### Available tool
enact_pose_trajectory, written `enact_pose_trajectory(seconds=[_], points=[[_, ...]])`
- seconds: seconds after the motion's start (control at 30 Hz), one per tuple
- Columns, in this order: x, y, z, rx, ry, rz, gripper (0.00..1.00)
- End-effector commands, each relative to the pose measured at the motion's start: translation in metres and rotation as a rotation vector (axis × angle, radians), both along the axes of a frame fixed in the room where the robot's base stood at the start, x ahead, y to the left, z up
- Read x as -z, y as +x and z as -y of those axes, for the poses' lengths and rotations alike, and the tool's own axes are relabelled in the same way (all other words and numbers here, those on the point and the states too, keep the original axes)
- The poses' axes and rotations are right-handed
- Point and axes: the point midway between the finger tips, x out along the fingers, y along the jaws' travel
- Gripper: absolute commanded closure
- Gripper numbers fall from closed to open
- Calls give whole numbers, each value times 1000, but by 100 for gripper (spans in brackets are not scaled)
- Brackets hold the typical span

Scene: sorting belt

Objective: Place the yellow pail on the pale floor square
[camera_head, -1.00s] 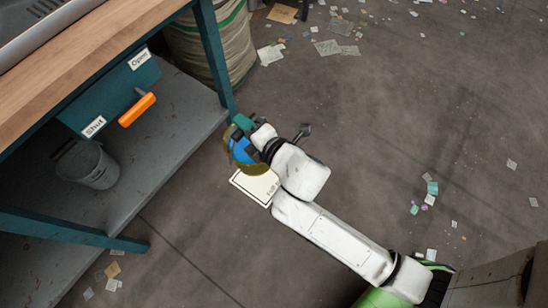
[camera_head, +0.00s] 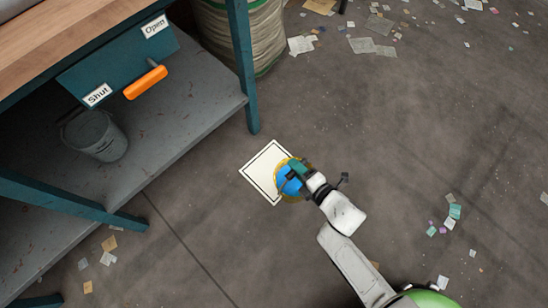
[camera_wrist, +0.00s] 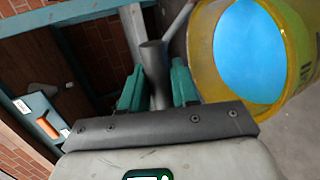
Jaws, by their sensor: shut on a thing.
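The yellow pail (camera_head: 279,191) has a bright blue inside or content. In the wrist view the yellow pail (camera_wrist: 204,72) fills the upper right, its mouth towards the camera. My gripper (camera_head: 298,170) is shut on a grey bar, apparently the pail's handle (camera_wrist: 154,75), between its teal fingers. From above, the pail overlaps the right part of the pale floor square (camera_head: 256,170), which has a dark border line. The square's left part is bare. I cannot tell whether the pail touches the floor.
A workbench (camera_head: 253,105) with a lower shelf stands at the left. A grey bucket (camera_head: 112,145) is on that shelf. A pale sack (camera_head: 230,40) stands behind. Floor around the square is clear; paper scraps lie farther off.

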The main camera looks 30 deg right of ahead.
Motion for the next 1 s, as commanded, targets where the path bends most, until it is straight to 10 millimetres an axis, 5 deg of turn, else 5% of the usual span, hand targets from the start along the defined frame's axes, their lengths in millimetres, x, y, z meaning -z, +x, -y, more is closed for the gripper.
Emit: enact_pose_trajectory(seconds=[0.47, 0.7, 1.0], points=[[38, 89, -7, -2, 1, 10, 100], [74, 115, -9, -1, 1, 7, 100], [85, 128, -10, -1, 0, 8, 100]])
